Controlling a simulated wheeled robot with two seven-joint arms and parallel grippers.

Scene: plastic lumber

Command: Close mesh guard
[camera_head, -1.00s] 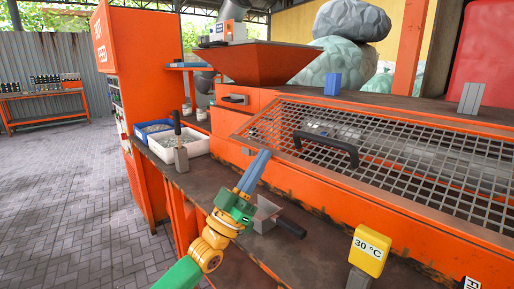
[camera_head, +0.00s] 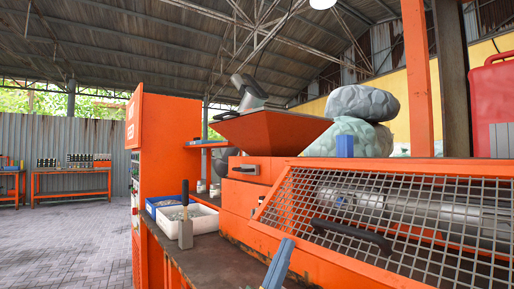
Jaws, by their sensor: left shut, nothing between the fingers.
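The mesh guard (camera_head: 300,200) is a grey metal grid panel in an orange frame on the long orange machine. It slopes over a metal barrel (camera_head: 400,208), which shows through the grid. A black bar handle (camera_head: 352,236) is on the lower part of the mesh. I cannot tell whether the guard's lower edge rests fully on the frame. My left gripper (camera_head: 284,255) shows at the bottom edge, its blue-grey fingers shut and empty. It is below and left of the handle, apart from it in the picture. My right gripper is not in view.
An orange hopper (camera_head: 268,132) stands behind the guard's left end. A blue block (camera_head: 345,146) sits on the machine top. Open paved floor (camera_head: 70,240) lies at far left.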

